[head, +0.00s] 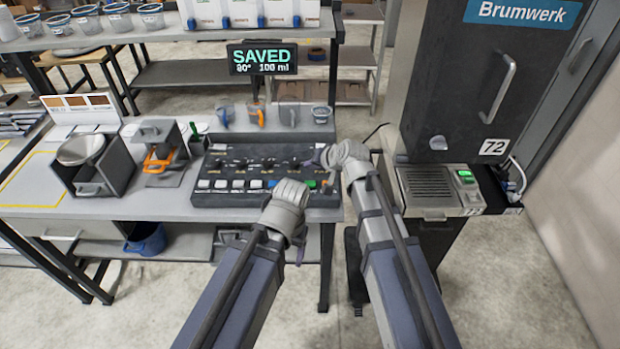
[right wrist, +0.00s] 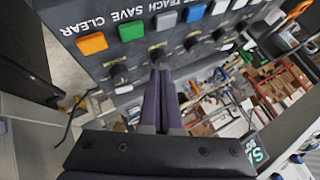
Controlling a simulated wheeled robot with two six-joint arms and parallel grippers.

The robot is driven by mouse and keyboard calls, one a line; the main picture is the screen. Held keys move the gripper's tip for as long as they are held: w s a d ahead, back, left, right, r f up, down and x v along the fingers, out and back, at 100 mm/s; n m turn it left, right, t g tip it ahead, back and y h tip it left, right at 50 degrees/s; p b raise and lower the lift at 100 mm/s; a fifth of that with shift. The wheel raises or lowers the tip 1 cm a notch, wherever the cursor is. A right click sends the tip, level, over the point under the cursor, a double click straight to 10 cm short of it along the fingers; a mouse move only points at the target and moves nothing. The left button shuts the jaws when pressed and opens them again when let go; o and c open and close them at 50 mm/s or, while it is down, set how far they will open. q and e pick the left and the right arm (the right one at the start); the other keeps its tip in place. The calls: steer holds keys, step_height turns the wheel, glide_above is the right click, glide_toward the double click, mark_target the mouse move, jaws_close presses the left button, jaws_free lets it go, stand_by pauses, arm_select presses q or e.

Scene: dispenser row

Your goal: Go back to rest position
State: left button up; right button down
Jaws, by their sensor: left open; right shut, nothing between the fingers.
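The black control panel (head: 240,165) lies on the bench with knobs and a row of buttons. The display (head: 262,59) above it reads "SAVED 90° 100 ml". My right gripper (head: 328,182) is over the panel's right end. In the right wrist view its dark fingers (right wrist: 158,75) are together and empty, close to a knob below the labelled buttons. The green SAVE button (right wrist: 131,31) and orange CLEAR button (right wrist: 93,43) show there; I cannot tell whether the fingers touch the panel. My left gripper (head: 292,200) is open at the panel's front edge, its fingers mostly hidden by the wrist.
A scale-like device with a bowl (head: 80,150) and an orange-handled stand (head: 158,158) are left of the panel. Small cups (head: 288,115) stand behind it. The dark Brumwerk machine (head: 465,90) is at right. A blue bucket (head: 146,240) is below. Floor in front is clear.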

stand_by(0.4)
steer(key=s+d+f+n+g+h, duration=0.2)
steer(key=s, duration=0.6)
steer(key=s+d+f+n+g+h, duration=0.1)
steer(key=s+f+g+h, duration=0.1)
steer(key=s, duration=0.7)
steer(key=s+d+f+n+g+h, duration=0.2)
steer(key=s+g, duration=0.1)
steer(key=s, duration=0.5)
steer(key=shift+s+d+f+n+g+h, duration=0.25)
steer(key=shift+s+d+n+g+h, duration=0.05)
steer(key=shift+s+g+h, duration=0.1)
